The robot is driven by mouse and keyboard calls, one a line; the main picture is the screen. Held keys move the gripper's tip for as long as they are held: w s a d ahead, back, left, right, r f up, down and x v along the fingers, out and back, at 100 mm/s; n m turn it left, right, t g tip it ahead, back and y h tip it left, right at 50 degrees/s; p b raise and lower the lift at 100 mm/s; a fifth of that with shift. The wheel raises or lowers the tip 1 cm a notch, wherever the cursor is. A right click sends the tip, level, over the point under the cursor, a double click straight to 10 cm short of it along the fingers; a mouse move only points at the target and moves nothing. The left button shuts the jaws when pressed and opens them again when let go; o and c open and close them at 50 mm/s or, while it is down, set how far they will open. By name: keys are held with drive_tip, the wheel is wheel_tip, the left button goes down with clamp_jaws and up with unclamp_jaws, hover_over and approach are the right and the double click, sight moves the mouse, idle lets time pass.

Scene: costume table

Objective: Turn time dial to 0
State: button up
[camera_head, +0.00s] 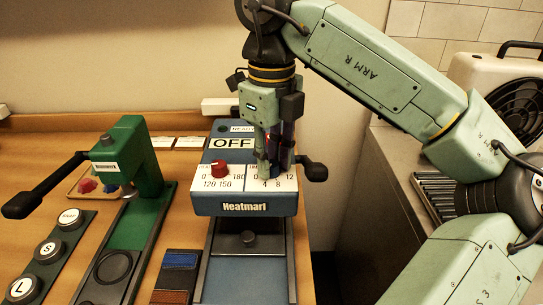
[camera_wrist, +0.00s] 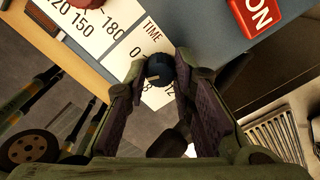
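The blue heat press (camera_head: 245,205), labelled Heatmarl, has a white panel with printed dial numbers. In the wrist view the time dial (camera_wrist: 159,70) is a dark round knob with a small pale mark on its lower left side. It sits below the TIME label, with a 0 (camera_wrist: 135,53) to its upper left. My gripper (camera_head: 267,172) points down at the right half of the panel and hides most of this dial in the head view. In the wrist view my gripper's fingertips (camera_wrist: 161,66) lie close against both sides of the knob.
The red temperature dial (camera_head: 219,168) is left of my gripper. A red ON switch (camera_wrist: 255,14) is near the panel, and an OFF sign (camera_head: 233,144) is behind. The press's black handle (camera_head: 316,171) sticks out at right. A green button press (camera_head: 125,165) stands left.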

clamp_jaws()
drive_tip(key=m+b, duration=0.2)
drive_tip(key=m, duration=0.2)
drive_tip(key=shift+f+m, duration=0.1)
drive_tip(key=shift+m, duration=0.3)
drive_tip(key=shift+m+b, duration=0.95)
drive_tip(key=shift+m, duration=1.65)
drive_tip(key=o, duration=0.6)
unclamp_jaws()
